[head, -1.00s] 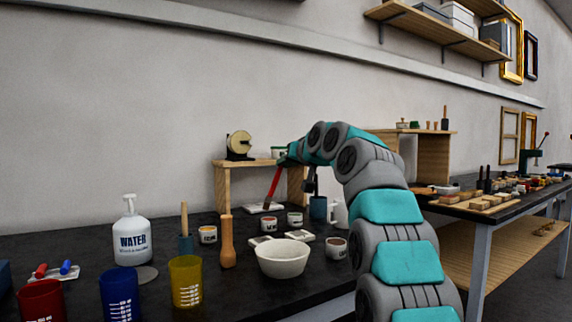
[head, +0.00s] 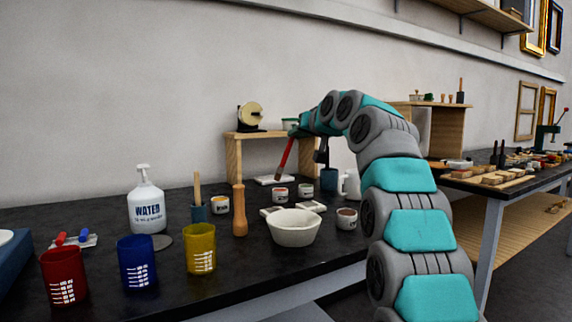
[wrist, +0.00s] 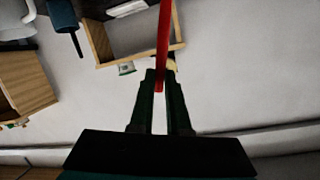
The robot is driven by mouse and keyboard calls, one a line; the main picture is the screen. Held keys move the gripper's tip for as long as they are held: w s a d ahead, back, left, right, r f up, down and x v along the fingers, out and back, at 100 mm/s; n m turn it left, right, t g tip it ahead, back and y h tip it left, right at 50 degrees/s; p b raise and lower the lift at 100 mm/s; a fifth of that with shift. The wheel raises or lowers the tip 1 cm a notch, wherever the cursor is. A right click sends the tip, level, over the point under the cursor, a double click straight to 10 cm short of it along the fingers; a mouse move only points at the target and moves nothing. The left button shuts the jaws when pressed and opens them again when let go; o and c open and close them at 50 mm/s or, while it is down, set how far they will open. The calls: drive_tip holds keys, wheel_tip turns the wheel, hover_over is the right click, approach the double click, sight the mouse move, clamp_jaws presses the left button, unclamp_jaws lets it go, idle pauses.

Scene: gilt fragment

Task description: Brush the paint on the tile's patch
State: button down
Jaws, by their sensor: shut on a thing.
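My gripper (head: 294,133) is shut on the red handle of a brush (head: 285,156), high above the back of the dark bench. The brush slants down, with its lower end near a small white tile-like piece (head: 264,181); I cannot tell whether they touch. In the wrist view the red handle (wrist: 162,45) lies between my gripper's fingers (wrist: 160,78). Two more pale flat pieces lie nearer the front, one of them at the right (head: 313,206). No patch is clear at this size, and the brush's bristles are hard to make out.
A wooden stand (head: 233,150) is behind the brush. A blue tray-like thing (head: 14,260) is at the left edge.

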wheel_tip(320, 180, down, 7)
drive_tip(key=b, duration=0.6)
drive_tip(key=shift+f, duration=0.2)
drive_tip(key=shift+w+a+f+b, duration=0.1)
drive_tip(key=shift+f+b, duration=0.7)
drive_tip(key=shift+b, duration=0.15)
idle(0.4)
drive_tip(key=shift+r, duration=0.1)
